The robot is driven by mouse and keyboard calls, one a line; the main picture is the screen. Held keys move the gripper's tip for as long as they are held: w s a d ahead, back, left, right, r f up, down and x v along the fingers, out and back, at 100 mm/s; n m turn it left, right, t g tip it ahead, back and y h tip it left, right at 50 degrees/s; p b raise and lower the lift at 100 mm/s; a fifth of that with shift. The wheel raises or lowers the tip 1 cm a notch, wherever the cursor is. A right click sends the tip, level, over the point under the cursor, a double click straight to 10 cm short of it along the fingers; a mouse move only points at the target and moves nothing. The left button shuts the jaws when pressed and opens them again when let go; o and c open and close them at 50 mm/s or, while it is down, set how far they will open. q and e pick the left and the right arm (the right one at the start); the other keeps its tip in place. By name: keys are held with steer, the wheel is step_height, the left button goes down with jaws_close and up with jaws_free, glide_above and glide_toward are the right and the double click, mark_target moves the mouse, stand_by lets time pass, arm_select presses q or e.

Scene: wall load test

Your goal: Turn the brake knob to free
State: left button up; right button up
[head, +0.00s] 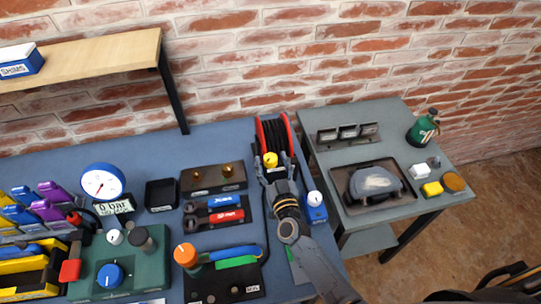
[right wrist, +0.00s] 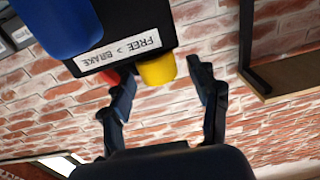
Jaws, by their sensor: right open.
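The brake knob is a small yellow knob (head: 270,159) on the front of the red cable reel (head: 288,124), which stands at the back right of the blue bench. In the right wrist view, the yellow knob (right wrist: 157,70) sits beside a white label (right wrist: 119,55) reading FREE > BRAKE. My right gripper (head: 274,167) is at the knob, with its fingers apart. In the right wrist view, the knob lies between the fingertips (right wrist: 162,72), with a visible gap on the right; contact on the left cannot be told. My left gripper is not in view.
A blue box with a white dial (head: 315,203) stands just right of my right forearm. Left of it are a rack with blue and red handles (head: 217,221) and a dark block with brass fittings (head: 213,179). A grey side table (head: 350,144) stands on the right. A wooden shelf (head: 90,68) hangs upper left.

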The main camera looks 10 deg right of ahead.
steer(key=shift+w, duration=1)
steer(key=c, duration=1.2)
